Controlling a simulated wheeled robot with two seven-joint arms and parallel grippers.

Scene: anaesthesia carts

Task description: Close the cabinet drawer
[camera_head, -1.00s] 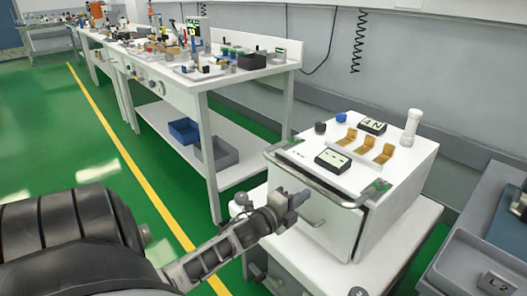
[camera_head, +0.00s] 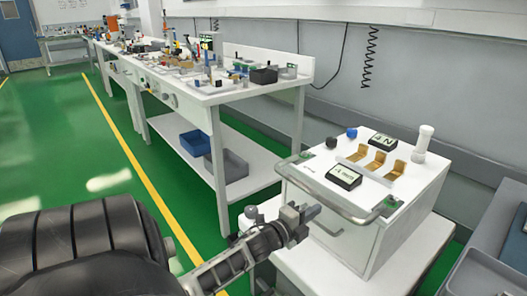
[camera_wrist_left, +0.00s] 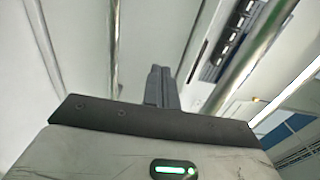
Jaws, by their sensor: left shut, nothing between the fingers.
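The white cabinet (camera_head: 412,205) stands on a white cart at the right in the head view. Its white drawer front (camera_head: 345,243) faces the lower left and carries a small bar handle (camera_head: 328,232). I cannot tell how far the drawer stands out. My left gripper (camera_head: 310,211) is shut and empty. It is in front of the drawer front, just below the metal rail and up and left of the handle in the picture. Contact is not clear. In the left wrist view the shut fingers (camera_wrist_left: 160,84) point at pale surfaces between metal bars. My right gripper is not in view.
A curved metal rail (camera_head: 335,205) runs round the cabinet's top edge. Labels, brass brackets and a white cylinder (camera_head: 422,144) sit on top. A long white workbench (camera_head: 240,92) stands behind. Grey trays (camera_head: 485,275) are at the lower right. Green floor is free at the left.

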